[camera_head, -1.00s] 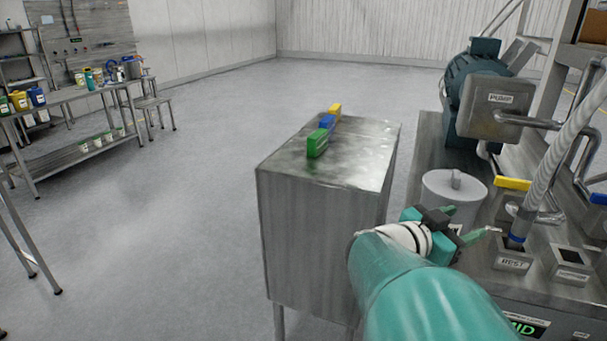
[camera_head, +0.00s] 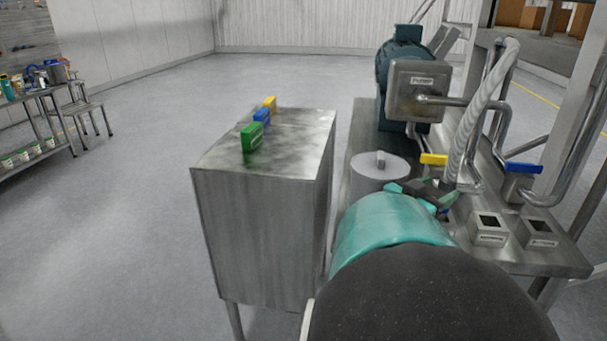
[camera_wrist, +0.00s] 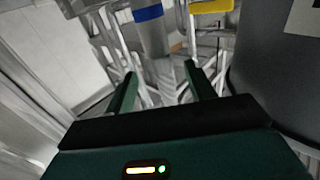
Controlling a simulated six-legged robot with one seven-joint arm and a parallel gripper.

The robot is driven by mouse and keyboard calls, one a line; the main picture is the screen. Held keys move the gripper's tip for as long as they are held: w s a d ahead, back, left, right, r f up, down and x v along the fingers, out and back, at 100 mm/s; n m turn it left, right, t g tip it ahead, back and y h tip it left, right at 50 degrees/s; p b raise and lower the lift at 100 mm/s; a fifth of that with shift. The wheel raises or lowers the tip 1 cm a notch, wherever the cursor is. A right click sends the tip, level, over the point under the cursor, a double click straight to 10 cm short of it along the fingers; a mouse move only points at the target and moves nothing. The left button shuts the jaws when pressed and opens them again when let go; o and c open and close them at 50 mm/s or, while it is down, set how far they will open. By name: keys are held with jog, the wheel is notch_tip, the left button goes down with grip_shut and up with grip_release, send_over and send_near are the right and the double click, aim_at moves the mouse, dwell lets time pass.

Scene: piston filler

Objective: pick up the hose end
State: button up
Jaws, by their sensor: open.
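The ribbed, pale hose (camera_head: 484,100) hangs down at the right in the head view. Its lower end is hidden there behind my arm and gripper. In the head view my gripper (camera_head: 440,196) is partly hidden by my own arm, close to the hose's lower part.
A steel cabinet (camera_head: 262,215) with green, blue and yellow blocks stands left of my arm. A lidded grey pot (camera_head: 380,168) is just behind the gripper. Two square sockets (camera_head: 488,230) (camera_head: 538,233), a yellow handle (camera_head: 433,159), a blue handle (camera_head: 523,168) and the pump (camera_head: 418,90) crowd the right.

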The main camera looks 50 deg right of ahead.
aim_at(444, 186)
jog(key=x, duration=0.5)
jog(key=shift+d, duration=0.2)
jog(key=shift+c, duration=0.4)
grip_shut()
